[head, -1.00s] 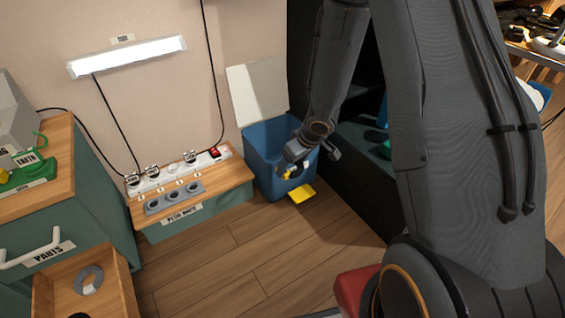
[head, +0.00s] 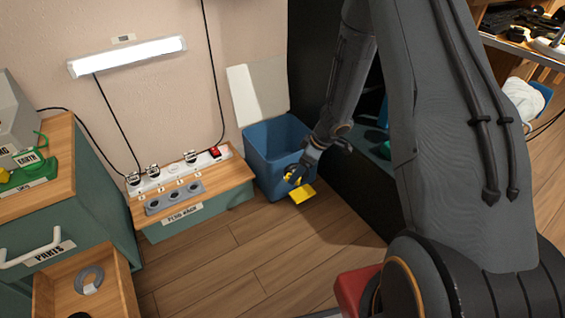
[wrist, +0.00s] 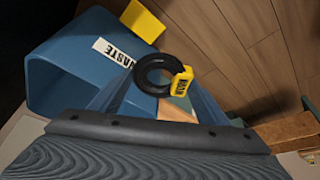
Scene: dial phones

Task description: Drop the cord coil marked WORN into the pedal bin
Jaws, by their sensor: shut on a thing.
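The cord coil (wrist: 142,76) is a black ring with a yellow tag (wrist: 182,86); the tag's lettering is small and turned but seems to read WORN. My gripper (head: 298,172) is shut on the coil, whose yellow tag shows below it in the head view. The pedal bin (head: 262,165) is blue, with its pale lid (head: 257,92) raised and a yellow pedal (head: 302,193) at its foot. The coil appears at the bin's front right side, not visibly inside. In the wrist view the bin (wrist: 75,65) has a WASTE label and its opening is at left.
A wooden bench with plugs and a grey holder (head: 175,197) stands left of the bin. An open drawer (head: 120,290) at lower left holds a grey ring. A dark cabinet (head: 320,75) stands close right of the bin. The floor in front is clear.

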